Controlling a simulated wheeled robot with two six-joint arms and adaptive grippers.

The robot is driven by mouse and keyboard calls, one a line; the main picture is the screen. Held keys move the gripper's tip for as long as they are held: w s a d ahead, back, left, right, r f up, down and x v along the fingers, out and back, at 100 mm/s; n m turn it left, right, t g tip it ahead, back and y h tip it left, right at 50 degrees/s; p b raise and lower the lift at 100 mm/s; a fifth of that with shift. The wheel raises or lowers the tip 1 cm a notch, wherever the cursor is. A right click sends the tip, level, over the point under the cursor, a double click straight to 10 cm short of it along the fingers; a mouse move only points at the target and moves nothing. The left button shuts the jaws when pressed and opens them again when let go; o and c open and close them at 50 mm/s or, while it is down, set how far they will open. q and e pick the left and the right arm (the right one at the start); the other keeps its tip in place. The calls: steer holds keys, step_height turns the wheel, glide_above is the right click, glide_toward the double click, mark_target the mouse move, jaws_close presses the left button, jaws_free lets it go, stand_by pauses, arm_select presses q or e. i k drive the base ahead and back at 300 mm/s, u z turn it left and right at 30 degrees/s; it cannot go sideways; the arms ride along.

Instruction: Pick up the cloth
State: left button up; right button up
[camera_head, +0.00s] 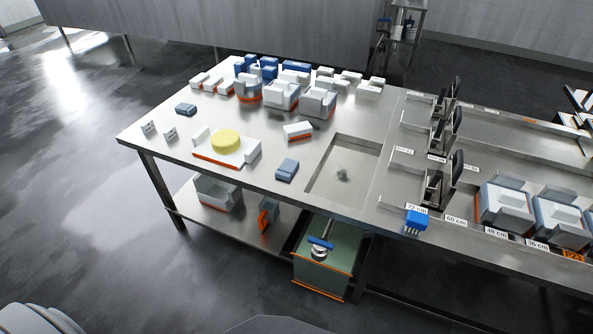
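I cannot tell for certain which thing is the cloth. Two small blue-grey pads lie on the steel table (262,185): one near the left edge (185,109) and one beside the sink, toward the front (287,169). Either may be a folded cloth; they are too small to tell. A round yellow cheese (226,141) sits on a white tray with an orange front edge (215,160), between the two pads. Neither of my grippers is in view, and nothing in view is held.
White and grey moulds (282,95) and blue blocks (268,68) crowd the table's back. A sunken basin (345,172) lies right of the front pad. Presses with dark handles (437,187) stand further right. A green bin (327,268) stands below. Bare steel surrounds both pads.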

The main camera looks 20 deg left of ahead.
mark_target(287, 168)
steer(key=z, duration=0.25)
steer(key=i, duration=1.2)
steer(key=u, duration=0.75)
